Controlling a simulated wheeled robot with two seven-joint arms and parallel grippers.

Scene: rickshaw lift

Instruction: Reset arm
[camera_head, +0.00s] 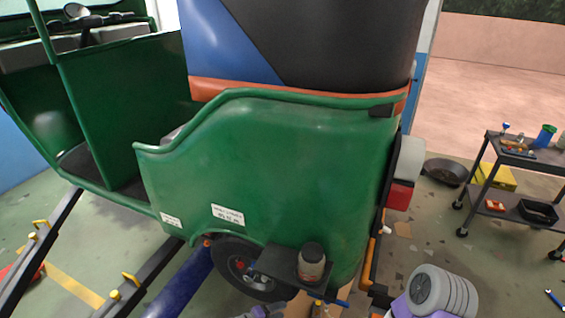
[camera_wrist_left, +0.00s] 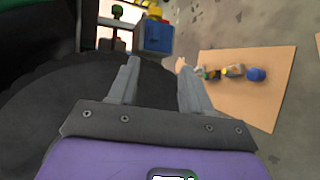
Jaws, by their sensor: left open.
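The green rickshaw (camera_head: 275,165) fills the middle of the head view, with its rear wheel (camera_head: 240,268) low in the picture. My left gripper (camera_head: 264,311) shows only slightly at the bottom edge, below that wheel. In the left wrist view my left gripper (camera_wrist_left: 158,82) has its two fingers spread, with nothing between them. A dark round tyre-like shape (camera_wrist_left: 60,105) lies beyond and left of the fingers. A blue box-like part (camera_wrist_left: 153,37) is just beyond the fingertips. A purple and grey link of my right arm (camera_head: 442,292) shows at lower right; its gripper is out of view.
A cardboard sheet (camera_wrist_left: 232,108) with small items lies on the floor. Dark lift beams (camera_head: 42,245) stand at left. A jar (camera_head: 312,262) stands on a black ledge beside the wheel. A tool cart (camera_head: 515,155) and a black pan (camera_head: 446,171) are at right.

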